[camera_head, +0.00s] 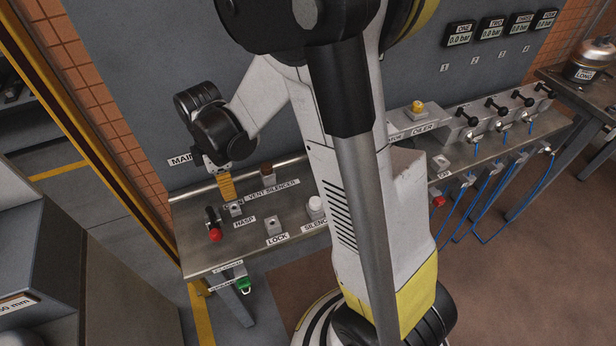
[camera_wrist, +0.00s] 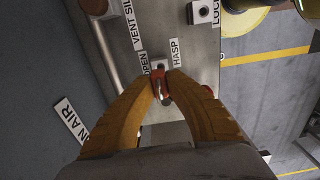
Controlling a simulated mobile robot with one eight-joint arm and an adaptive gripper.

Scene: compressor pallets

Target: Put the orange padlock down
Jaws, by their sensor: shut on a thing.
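My gripper (camera_wrist: 162,88) has its two yellow-orange fingers closed together at the tips. Between them shows a small orange-red piece, the orange padlock (camera_wrist: 158,80), mostly covered by the fingers. In the wrist view the tips lie over the bench by the block beside the HASP label (camera_wrist: 177,52). In the head view my gripper (camera_head: 227,188) points down above the bench's left part, near the HASP block (camera_head: 236,209). The padlock cannot be made out there. Whether it touches the bench or block cannot be told.
The metal bench (camera_head: 215,262) carries a LOCK block (camera_head: 274,225), a red-knobbed valve (camera_head: 214,234), a white silencer (camera_head: 316,206) and a brown-topped vent silencer post (camera_head: 267,173). A back wall panel stands close behind. Bare bench lies in front of the blocks.

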